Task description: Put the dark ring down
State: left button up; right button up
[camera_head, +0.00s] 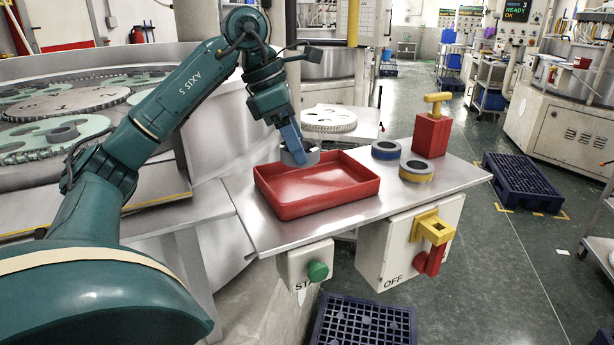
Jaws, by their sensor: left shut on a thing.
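My left gripper (298,153) reaches down from my green arm, its blue fingers shut on the dark ring (312,157). The ring is grey and partly hidden by the fingers. It is at the back left edge of the empty red tray (318,187); I cannot tell whether it touches the tray or the table. My right gripper is not in view.
On the steel table (358,221) right of the tray stand a ring with a blue band (386,144), a ring with a yellow band (416,177) and a red block (431,137) with a yellow handle. A lapping machine (70,110) is at left.

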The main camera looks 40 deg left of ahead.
pick_arm(q)
notch_tip(320, 180, down, 2)
jog(key=shift+f, duration=0.2)
notch_tip(320, 180, down, 3)
jog(key=shift+f+b, duration=0.1)
jog(key=shift+b, duration=0.4)
jog(key=shift+f, duration=0.25)
jog(key=shift+f, duration=0.15)
jog(key=o, duration=1.1)
